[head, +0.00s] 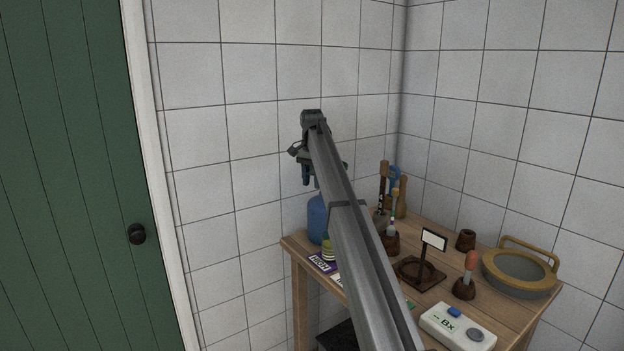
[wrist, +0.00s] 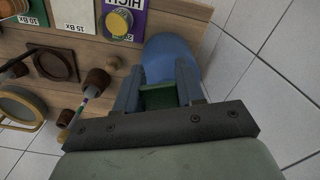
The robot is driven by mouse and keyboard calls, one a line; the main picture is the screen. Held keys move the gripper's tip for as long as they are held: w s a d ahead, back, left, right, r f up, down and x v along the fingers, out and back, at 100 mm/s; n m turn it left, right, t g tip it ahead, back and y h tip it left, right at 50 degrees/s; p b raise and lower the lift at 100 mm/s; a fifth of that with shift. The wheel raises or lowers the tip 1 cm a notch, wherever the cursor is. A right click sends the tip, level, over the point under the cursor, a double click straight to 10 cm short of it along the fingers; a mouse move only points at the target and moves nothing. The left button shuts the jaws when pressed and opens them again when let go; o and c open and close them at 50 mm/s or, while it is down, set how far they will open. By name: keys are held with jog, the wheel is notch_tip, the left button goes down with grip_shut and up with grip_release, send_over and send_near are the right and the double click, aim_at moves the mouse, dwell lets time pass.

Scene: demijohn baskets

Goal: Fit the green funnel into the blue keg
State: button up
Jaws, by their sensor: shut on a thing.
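The blue keg (head: 316,218) stands at the table's back left corner in the head view, partly hidden by my arm. Its rounded blue body also shows in the wrist view (wrist: 168,50), beyond my fingertips. My gripper (wrist: 158,92) is shut on the green funnel (wrist: 158,98), which shows as a dark green piece between the two fingers. In the head view my gripper (head: 308,175) is just above the keg. The funnel's spout and the keg's mouth are hidden, so I cannot tell whether they touch or line up.
The wooden table (head: 294,243) carries a purple card (head: 322,262), a small sign on a stand (head: 434,239), several wood-handled tools, a round tan-rimmed pan (head: 520,271) and a white box (head: 457,325). Tiled walls stand close behind the keg. A green door (head: 70,180) is at left.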

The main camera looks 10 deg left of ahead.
jog(key=shift+f, duration=1.4)
dwell(0.4)
jog(key=o, duration=1.1)
notch_tip(320, 180, up, 14)
jog(key=shift+f, duration=0.1)
dwell(0.3)
